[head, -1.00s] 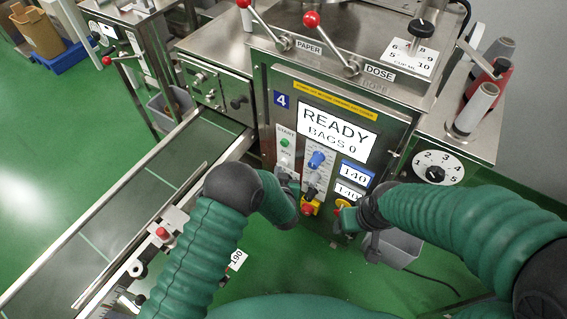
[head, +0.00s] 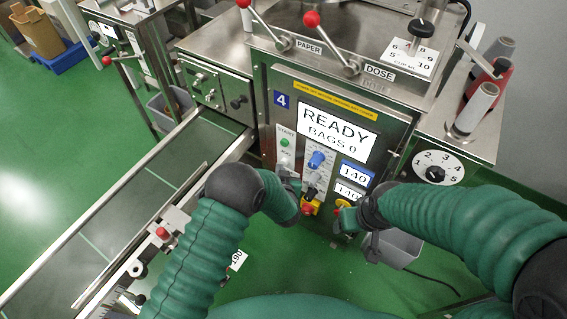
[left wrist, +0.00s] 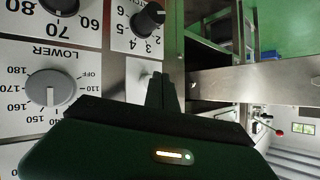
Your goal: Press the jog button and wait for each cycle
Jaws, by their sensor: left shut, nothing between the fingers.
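The packer's control panel carries a screen (head: 337,131) reading READY and BAGS 0. A green START button (head: 285,143) sits on a white plate left of the screen, with a JOG label (head: 285,154) below it. My left gripper (head: 291,180) is at the lower end of this plate, its fingers shut and empty, and the jog button is hidden behind it. In the left wrist view the shut fingers (left wrist: 163,88) point at a small white plate (left wrist: 143,72) beside the dials. Contact cannot be told. My right gripper (head: 343,213) is by the yellow-ringed switch; its jaws are unclear.
A blue knob (head: 317,159) and a red emergency stop (head: 307,209) are right of my left gripper. Red-knobbed PAPER and DOSE levers (head: 352,67) top the machine. A conveyor (head: 150,185) runs to the lower left.

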